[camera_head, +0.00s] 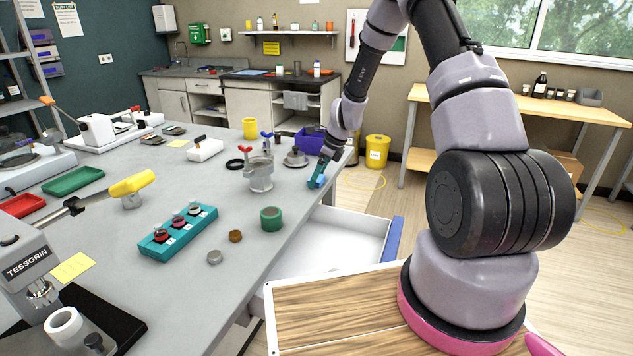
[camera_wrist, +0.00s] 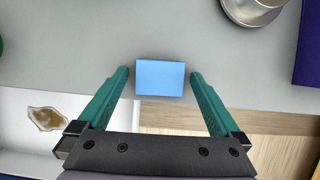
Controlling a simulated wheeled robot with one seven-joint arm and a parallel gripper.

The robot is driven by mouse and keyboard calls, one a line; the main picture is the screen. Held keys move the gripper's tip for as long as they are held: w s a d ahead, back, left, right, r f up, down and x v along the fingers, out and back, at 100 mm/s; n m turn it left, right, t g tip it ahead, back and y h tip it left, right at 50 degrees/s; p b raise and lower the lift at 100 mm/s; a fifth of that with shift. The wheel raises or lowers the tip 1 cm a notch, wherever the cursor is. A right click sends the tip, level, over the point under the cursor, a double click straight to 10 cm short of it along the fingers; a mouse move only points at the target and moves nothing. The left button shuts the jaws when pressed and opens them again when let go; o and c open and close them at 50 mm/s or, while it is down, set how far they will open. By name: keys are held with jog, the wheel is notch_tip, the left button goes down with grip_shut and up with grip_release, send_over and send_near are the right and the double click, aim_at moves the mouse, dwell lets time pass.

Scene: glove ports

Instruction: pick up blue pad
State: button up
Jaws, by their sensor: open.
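The blue pad (camera_wrist: 160,78) is a small light-blue block at the near edge of the grey table, with part of it over the edge line in the wrist view. My gripper (camera_wrist: 159,75) has two teal fingers, open, one on each side of the pad, with a visible gap at both sides. In the head view my gripper (camera_head: 318,176) is at the table's right edge, and a small blue patch shows at its tips. How high the fingertips are above the table is hard to tell.
A metal round-based piece (camera_head: 296,158) and a purple bin (camera_head: 309,139) stand close to my gripper. An open white drawer (camera_head: 335,240) sticks out below the table edge.

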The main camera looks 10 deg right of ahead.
jog(key=c, duration=1.2)
notch_tip(320, 180, up, 10)
jog(key=shift+r, duration=0.1)
jog(key=shift+c, duration=0.2)
